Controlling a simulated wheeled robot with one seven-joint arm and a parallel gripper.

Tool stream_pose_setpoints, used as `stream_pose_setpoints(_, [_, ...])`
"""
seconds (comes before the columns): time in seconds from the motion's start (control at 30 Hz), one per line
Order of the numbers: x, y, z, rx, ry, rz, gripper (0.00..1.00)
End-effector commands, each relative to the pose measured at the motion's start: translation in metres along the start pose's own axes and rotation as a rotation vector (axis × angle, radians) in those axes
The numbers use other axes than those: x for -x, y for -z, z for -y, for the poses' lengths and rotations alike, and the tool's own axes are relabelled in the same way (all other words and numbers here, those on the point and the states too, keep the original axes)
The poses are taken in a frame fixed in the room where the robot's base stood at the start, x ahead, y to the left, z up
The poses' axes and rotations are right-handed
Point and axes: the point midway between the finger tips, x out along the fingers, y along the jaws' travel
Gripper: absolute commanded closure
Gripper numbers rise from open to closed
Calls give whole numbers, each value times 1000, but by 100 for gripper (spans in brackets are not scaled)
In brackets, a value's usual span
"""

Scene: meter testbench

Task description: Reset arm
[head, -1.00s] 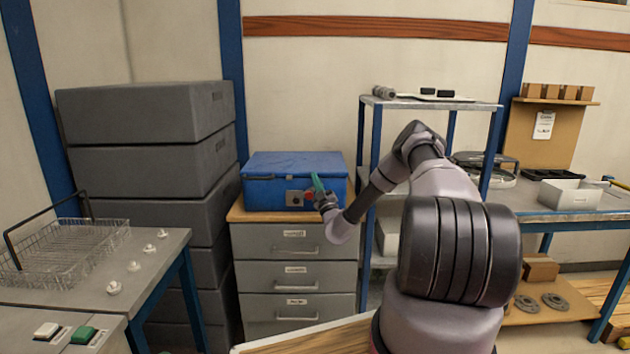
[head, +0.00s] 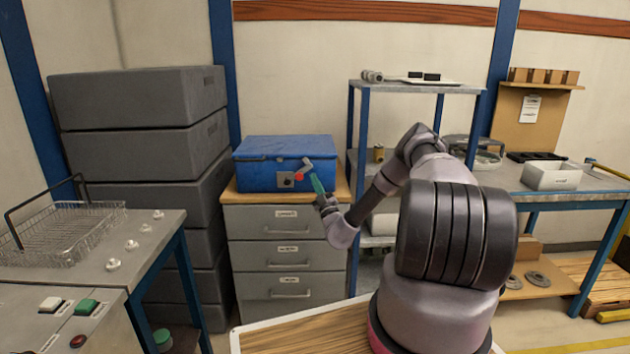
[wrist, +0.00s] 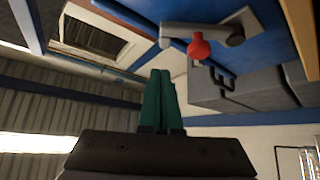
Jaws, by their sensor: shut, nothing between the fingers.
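A blue box (head: 270,170) sits on a grey drawer cabinet. Its front has a small grey plate (head: 286,180) and a red knob (head: 299,176) with a grey lever (head: 309,163). In the wrist view the red knob (wrist: 199,47) and lever (wrist: 220,33) are at the top, up and right of the fingertips. My gripper (head: 316,181) has green fingers and is just right of and a little below the knob in the head view. In the wrist view my gripper (wrist: 160,75) is shut, with its fingers together and empty. It appears apart from the knob.
The drawer cabinet (head: 284,253) stands between stacked grey cases (head: 130,98) and a blue-framed shelf (head: 420,88). A left bench holds a wire basket (head: 63,236) and buttons. A right bench (head: 560,198) holds a white bin (head: 551,177).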

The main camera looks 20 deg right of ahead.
Motion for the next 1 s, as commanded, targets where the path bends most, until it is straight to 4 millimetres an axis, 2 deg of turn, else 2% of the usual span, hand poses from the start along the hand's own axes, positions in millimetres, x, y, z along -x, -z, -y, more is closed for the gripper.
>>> stream_pose_setpoints(0.27, [-2,2,0,3,3,-5,100])
stream_pose_setpoints(0.37, [-12,19,1,34,37,-55,100])
stream_pose_setpoints(0.47, [-33,60,3,118,115,-175,100])
stream_pose_setpoints(0.57, [-53,121,8,251,221,-360,100])
stream_pose_setpoints(0.6, [-58,147,10,312,263,-443,100])
stream_pose_setpoints(0.67, [-62,184,14,405,320,-566,100])
stream_pose_setpoints(0.7, [-62,208,16,468,354,-650,100])
stream_pose_setpoints(0.8, [-55,263,20,627,425,-860,100])
stream_pose_setpoints(1.0, [-22,352,18,950,509,-1288,100])
